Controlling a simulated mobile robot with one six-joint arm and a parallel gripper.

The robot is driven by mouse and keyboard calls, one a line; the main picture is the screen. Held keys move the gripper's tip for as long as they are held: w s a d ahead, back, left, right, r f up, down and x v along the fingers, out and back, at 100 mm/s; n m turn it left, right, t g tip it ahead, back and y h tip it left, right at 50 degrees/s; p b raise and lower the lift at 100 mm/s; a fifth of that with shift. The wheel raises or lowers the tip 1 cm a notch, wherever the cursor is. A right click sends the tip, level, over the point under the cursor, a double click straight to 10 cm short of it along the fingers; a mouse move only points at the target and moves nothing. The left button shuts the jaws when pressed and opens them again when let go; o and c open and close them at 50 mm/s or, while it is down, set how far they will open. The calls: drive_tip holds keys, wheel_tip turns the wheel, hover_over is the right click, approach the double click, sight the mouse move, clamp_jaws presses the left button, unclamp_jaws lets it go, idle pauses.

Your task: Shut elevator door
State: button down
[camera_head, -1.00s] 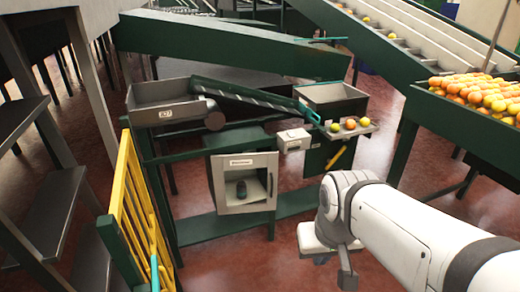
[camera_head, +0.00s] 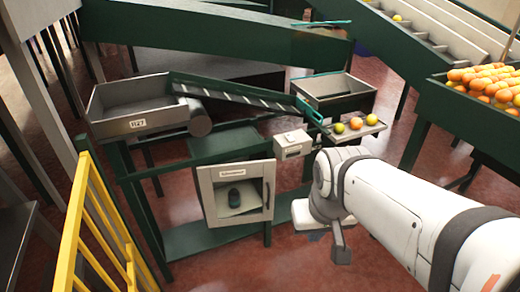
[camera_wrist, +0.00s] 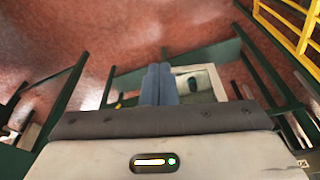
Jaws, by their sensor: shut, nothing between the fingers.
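The elevator (camera_head: 205,190) is a pale grey box on the green frame, left of my arm in the head view. Its framed front door (camera_head: 262,213) has a label at the top, a dark upright handle at the right and a window. A dark rounded object (camera_head: 235,197) shows inside. The door looks close to flush with the box; I cannot tell if it is fully shut. My gripper (camera_wrist: 160,70) has its two blue-grey fingers together and empty in the wrist view. The elevator's pale front (camera_wrist: 215,82) lies beyond and right of the fingertips there, apart from them.
A yellow railing (camera_head: 75,225) stands at the left. A grey bin (camera_head: 135,110) and a sloping conveyor (camera_head: 240,95) are above the elevator. A small tray (camera_head: 370,128) with three fruits is right of it. Red floor is open in front.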

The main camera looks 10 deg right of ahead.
sight(274, 184)
drive_tip(key=w+d+f+t+b, duration=0.15)
drive_tip(key=w+f, duration=0.35)
drive_tip(key=w, duration=0.5)
drive_tip(key=w+f+t+b, duration=0.25)
drive_tip(key=w+f, duration=0.25)
drive_tip(key=w, duration=0.5)
drive_tip(key=w+f+t+b, duration=0.1)
drive_tip(key=w+f+t, duration=0.2)
drive_tip(key=w+f, duration=0.45)
drive_tip(key=w+f+t+y+b, duration=0.15)
drive_tip(key=w+f+t, duration=0.25)
drive_tip(key=f, duration=0.6)
drive_tip(key=w+f+t+b, duration=0.3)
drive_tip(key=w+f+t, duration=0.1)
drive_tip(key=f, duration=0.6)
drive_tip(key=shift+n, duration=0.4)
drive_tip(key=w, duration=0.9)
drive_tip(key=w+p, duration=0.1)
drive_tip(key=w, duration=0.4)
drive_tip(key=shift+w+a+r, duration=0.1)
drive_tip(key=shift+a, duration=0.25)
